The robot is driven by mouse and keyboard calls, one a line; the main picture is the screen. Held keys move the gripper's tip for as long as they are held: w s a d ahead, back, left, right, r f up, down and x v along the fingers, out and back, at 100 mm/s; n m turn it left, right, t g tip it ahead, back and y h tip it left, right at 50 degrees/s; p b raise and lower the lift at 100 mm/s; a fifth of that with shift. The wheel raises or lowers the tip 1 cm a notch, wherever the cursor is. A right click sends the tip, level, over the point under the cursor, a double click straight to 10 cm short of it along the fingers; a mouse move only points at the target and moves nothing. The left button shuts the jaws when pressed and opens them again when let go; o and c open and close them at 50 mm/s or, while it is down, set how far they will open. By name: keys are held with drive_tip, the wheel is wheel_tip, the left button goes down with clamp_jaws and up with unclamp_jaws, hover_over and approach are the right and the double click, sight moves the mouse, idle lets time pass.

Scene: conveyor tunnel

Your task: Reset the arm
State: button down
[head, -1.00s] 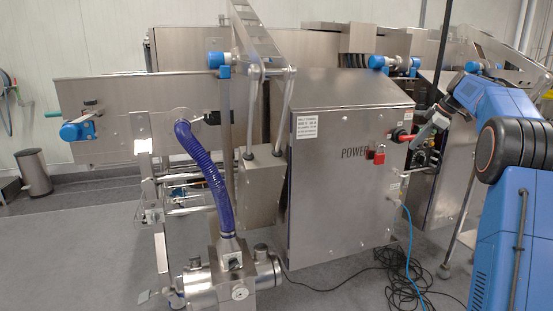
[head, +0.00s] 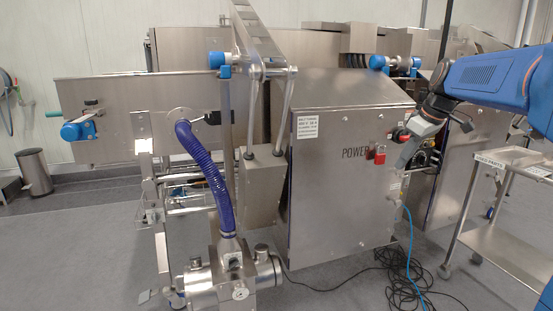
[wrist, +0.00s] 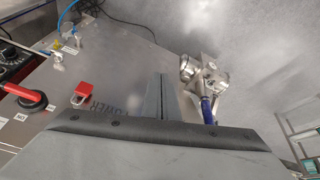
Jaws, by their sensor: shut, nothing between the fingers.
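My gripper (head: 404,163) hangs in front of the right side of the steel cabinet's (head: 340,205) front panel in the head view, close to the red padlock and red-handled switch. In the wrist view, its two grey fingers (wrist: 161,97) lie side by side, shut and empty. My blue arm reaches in from the right edge in the head view. The red padlock (head: 379,157) hangs on the panel beside the "POWER" lettering and also shows in the wrist view (wrist: 85,92). The red-handled switch (wrist: 27,97) is at the left there. Whether the fingers touch the panel cannot be told.
A steel trolley (head: 497,239) labelled for parts stands at the right. Black and blue cables (head: 405,280) lie on the floor before the cabinet. A blue hose (head: 205,165) and steel pump unit (head: 235,285) stand to the left. Open floor lies at the far left.

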drive_tip(key=s+a+f+m+h, duration=0.1)
drive_tip(key=s+a+f+m, duration=0.15)
drive_tip(key=s, duration=0.65)
drive_tip(key=s+a+f+m, duration=0.1)
drive_tip(key=s+a+f, duration=0.3)
drive_tip(key=s, duration=0.5)
drive_tip(key=s+a+f+m+h, duration=0.1)
drive_tip(key=s+f+m, duration=0.3)
drive_tip(key=s+f, duration=1)
drive_tip(key=s, duration=0.3)
drive_tip(key=shift+s+a+t, duration=0.2)
drive_tip(key=shift+a+t, duration=0.05)
drive_tip(key=shift+t, duration=0.15)
